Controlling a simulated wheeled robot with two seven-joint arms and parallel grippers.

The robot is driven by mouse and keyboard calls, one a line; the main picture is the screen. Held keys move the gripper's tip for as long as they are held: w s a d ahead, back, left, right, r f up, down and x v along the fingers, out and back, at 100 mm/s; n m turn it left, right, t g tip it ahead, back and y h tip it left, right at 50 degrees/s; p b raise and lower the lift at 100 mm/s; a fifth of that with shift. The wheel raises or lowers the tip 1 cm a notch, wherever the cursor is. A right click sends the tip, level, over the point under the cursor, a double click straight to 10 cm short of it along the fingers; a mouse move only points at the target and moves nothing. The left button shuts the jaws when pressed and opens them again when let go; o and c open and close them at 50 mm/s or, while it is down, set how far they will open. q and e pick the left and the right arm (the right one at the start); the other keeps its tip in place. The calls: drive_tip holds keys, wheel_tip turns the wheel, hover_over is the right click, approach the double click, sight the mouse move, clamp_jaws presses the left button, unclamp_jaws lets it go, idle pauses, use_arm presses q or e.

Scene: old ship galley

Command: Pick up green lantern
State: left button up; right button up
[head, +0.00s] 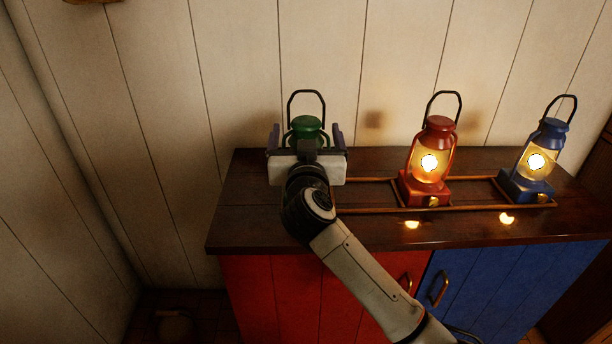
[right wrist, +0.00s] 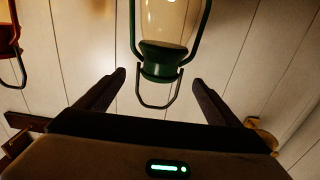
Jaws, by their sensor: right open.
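The green lantern (head: 307,123) stands at the left end of the wooden counter. In the head view only its green top and dark handle show; my right gripper hides the rest. My right gripper (head: 306,133) is open, with one finger on each side of the lantern's top. In the right wrist view the green lantern (right wrist: 161,62) appears upside down, its cap and handle just beyond and between the spread fingertips of the right gripper (right wrist: 160,80). I see no contact. My left gripper is not in view.
A lit red lantern (head: 428,165) and a lit blue lantern (head: 537,160) stand to the right on the counter (head: 240,222). A thin wooden rail (head: 380,209) runs along their bases. A plank wall (head: 240,70) is close behind. The counter's front left is clear.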

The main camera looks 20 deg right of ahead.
sight(306, 120)
drive_tip(key=x, duration=0.5)
drive_tip(key=shift+w+d+r+b, duration=0.1)
drive_tip(key=shift+r+b, duration=0.1)
drive_tip(key=shift+b, duration=0.15)
drive_tip(key=shift+c, duration=0.2)
drive_tip(key=c, duration=2.1)
drive_tip(key=shift+r, duration=0.35)
